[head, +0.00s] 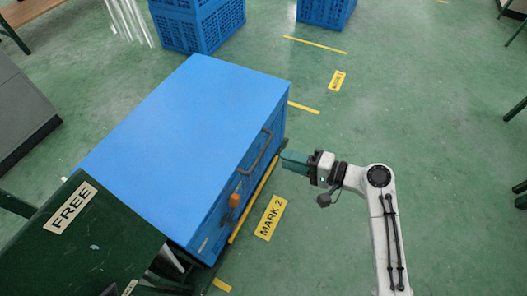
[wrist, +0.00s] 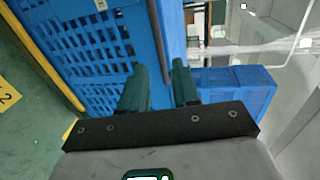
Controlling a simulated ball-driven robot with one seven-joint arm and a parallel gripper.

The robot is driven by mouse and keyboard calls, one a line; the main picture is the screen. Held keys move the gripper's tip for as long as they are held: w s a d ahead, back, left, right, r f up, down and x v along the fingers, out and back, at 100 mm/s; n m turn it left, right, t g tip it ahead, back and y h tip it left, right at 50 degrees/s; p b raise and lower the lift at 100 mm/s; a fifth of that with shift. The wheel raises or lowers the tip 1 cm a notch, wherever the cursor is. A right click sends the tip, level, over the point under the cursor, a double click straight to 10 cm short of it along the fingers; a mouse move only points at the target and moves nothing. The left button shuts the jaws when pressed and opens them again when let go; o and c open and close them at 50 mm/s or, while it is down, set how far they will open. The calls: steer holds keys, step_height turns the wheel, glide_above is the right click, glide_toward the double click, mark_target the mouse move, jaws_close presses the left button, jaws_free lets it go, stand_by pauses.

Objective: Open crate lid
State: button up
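The large blue crate (head: 185,120) stands at left centre in the head view, its flat lid lying closed on top. A dark bar handle (head: 256,152) is on the side facing my arm, and an orange latch (head: 234,200) is nearer the front corner. My gripper (head: 288,157) is beside that side, close to the handle. In the wrist view, my two green fingers (wrist: 160,70) are apart. The dark handle bar (wrist: 157,35) runs down toward the gap between them, against the slatted blue crate wall (wrist: 90,45). Whether the fingers touch the bar cannot be told.
A dark green panel marked FREE (head: 85,245) stands at the crate's front left. Other blue crates (head: 200,25) are at the back. A yellow MARK 2 label (head: 270,217) lies on the green floor beside the crate. The floor to the right is mostly clear.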

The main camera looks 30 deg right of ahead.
mark_target(262, 152)
steer(key=b+x, duration=0.2)
steer(key=x, duration=0.7)
steer(key=shift+s, duration=0.1)
jaws_close()
